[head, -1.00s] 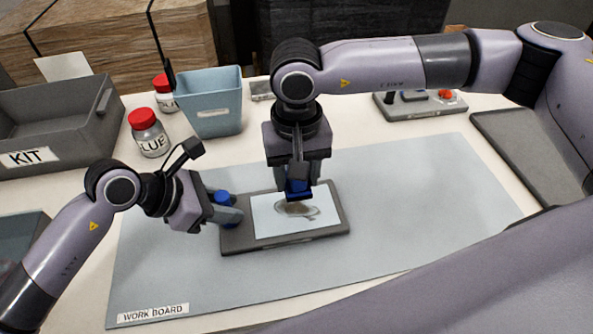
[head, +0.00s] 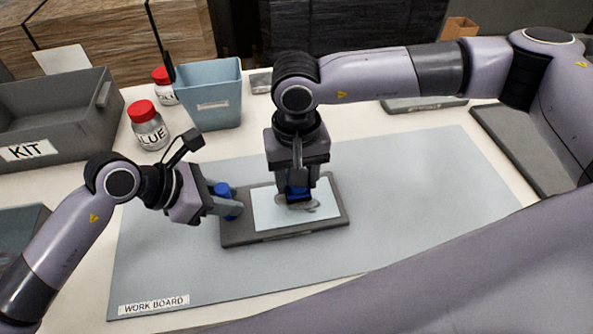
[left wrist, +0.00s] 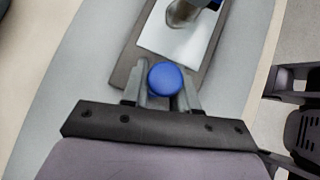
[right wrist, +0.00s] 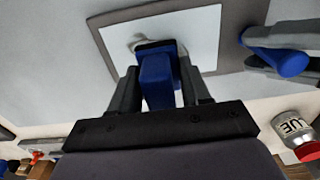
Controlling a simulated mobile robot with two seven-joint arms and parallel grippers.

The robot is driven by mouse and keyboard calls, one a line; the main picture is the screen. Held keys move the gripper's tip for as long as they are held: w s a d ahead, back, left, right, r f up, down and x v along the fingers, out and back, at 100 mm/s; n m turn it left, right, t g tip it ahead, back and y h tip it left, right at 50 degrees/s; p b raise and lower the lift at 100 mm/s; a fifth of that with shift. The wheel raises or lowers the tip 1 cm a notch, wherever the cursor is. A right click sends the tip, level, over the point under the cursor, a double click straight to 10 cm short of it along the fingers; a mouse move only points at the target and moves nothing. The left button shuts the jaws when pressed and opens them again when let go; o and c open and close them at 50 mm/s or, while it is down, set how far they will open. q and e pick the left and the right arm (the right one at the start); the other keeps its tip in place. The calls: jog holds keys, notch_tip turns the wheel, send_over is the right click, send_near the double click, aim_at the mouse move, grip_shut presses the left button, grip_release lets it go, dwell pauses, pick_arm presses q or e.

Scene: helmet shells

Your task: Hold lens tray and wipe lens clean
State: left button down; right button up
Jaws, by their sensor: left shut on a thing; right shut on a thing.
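The grey lens tray (head: 335,222) lies on the work board with a pale, shiny lens (head: 265,209) set in it. A greyish smudge (head: 313,209) shows on the lens, partly hidden by my right gripper. My left gripper (head: 228,202) is shut on the tray's blue knob (left wrist: 164,79) at the tray's left end. My right gripper (head: 298,188) is shut on a blue wiper (right wrist: 156,80) and points down over the lens. The wiper's lower end is at the smudge; contact is hard to tell.
The work board (head: 420,210) is clear right of the tray. Glue bottles (head: 149,128), a blue bin (head: 212,95) and a grey KIT box (head: 50,120) stand behind at the left. A dark flat panel (head: 520,145) lies at the right.

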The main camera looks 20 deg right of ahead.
jog(key=shift+f, duration=0.55)
jog(key=shift+w+a, duration=0.15)
jog(key=shift+a, duration=0.7)
jog(key=shift+w+a, duration=0.1)
jog(key=shift+a, duration=0.7)
jog(key=shift+f, duration=0.5)
jog(key=shift+d, duration=0.15)
jog(key=shift+s+d, duration=0.25)
jog(key=shift+d, duration=1.35)
jog(key=shift+s+d, duration=0.2)
jog(key=shift+d, duration=1.35)
jog(key=shift+f, duration=0.5)
